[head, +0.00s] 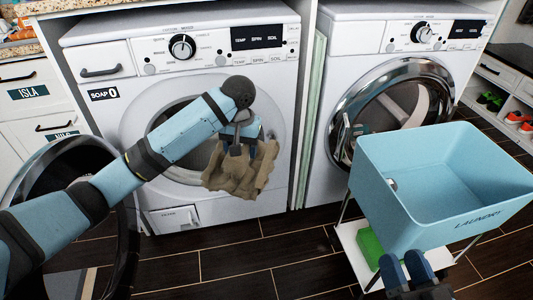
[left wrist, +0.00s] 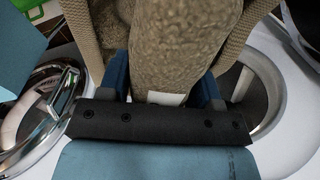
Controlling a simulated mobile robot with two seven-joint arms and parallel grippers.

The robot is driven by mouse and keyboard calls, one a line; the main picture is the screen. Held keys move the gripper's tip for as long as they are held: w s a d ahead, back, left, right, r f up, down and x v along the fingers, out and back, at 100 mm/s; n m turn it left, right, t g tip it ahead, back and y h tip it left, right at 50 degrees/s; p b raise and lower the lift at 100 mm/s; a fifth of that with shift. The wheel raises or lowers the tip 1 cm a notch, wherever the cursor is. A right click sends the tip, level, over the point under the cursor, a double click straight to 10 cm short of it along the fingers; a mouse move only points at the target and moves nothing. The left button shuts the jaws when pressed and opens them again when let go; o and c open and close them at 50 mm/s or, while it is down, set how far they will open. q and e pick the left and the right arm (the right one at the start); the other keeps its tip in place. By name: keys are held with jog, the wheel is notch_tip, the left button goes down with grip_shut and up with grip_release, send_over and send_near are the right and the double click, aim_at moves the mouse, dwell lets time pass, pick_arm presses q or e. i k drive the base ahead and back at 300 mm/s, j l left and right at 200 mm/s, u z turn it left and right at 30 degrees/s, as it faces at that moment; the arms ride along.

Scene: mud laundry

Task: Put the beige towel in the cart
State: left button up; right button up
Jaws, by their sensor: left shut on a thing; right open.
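The beige towel (head: 240,172) hangs bunched from my left gripper (head: 240,140), in front of the left washer's open door hole. In the left wrist view the towel (left wrist: 175,45) fills the space between the two blue fingers of the left gripper (left wrist: 168,85), which is shut on it. The cart is a light blue bin (head: 400,190) marked LAUNDRY on a white stand at the right; the part of its inside that shows is empty. My right gripper (head: 405,268) is open at the bottom, in front of the cart, apart from the towel.
The left washer (head: 190,65) has its round door (head: 125,215) swung open at the left. A green box (head: 370,246) sits on the cart's lower shelf. Dark floor (head: 260,265) is clear between.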

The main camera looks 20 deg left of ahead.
aim_at(432, 214)
jog(key=z, duration=1)
jog(key=j+z, duration=0.15)
jog(key=z, duration=0.25)
jog(key=i+j+z, duration=0.1)
jog(key=z, duration=0.25)
jog(key=j+z, duration=0.65)
jog(key=j, duration=0.15)
jog(key=j+z, duration=0.3)
jog(key=k+j, duration=0.1)
jog(key=j, duration=0.4)
jog(key=k+j+z, duration=0.1)
jog(key=j, duration=0.35)
jog(key=i+j, duration=0.15)
jog(key=j, duration=0.2)
